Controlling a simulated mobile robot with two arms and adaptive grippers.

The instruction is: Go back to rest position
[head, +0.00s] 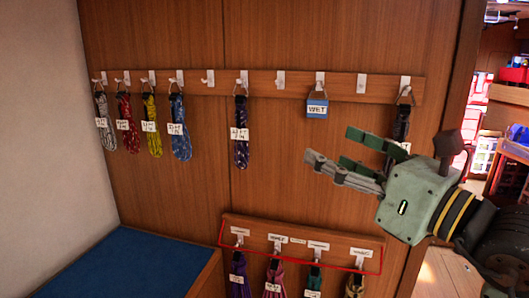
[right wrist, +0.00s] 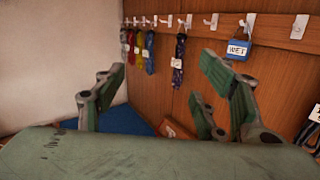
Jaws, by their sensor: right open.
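My right gripper (head: 345,160) comes in from the right in the head view, in front of the wooden wall. Its fingers are spread and nothing is between them. They also show spread in the right wrist view (right wrist: 165,90). Coiled lines hang from the upper hook rail (head: 275,84): grey (head: 104,122), red (head: 127,128), yellow (head: 151,128), blue (head: 179,130) and dark patterned (head: 241,134). A black line (head: 401,124) hangs at the far right, partly behind the gripper. My left gripper is not in view.
A lower hook rail (head: 300,243), outlined in red, holds several more coils, including a purple one (head: 238,272) and a pink one (head: 274,277). A blue-topped bench (head: 150,265) stands at lower left. Cluttered shelves (head: 508,95) show beyond the wall's right edge. Several upper hooks are empty.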

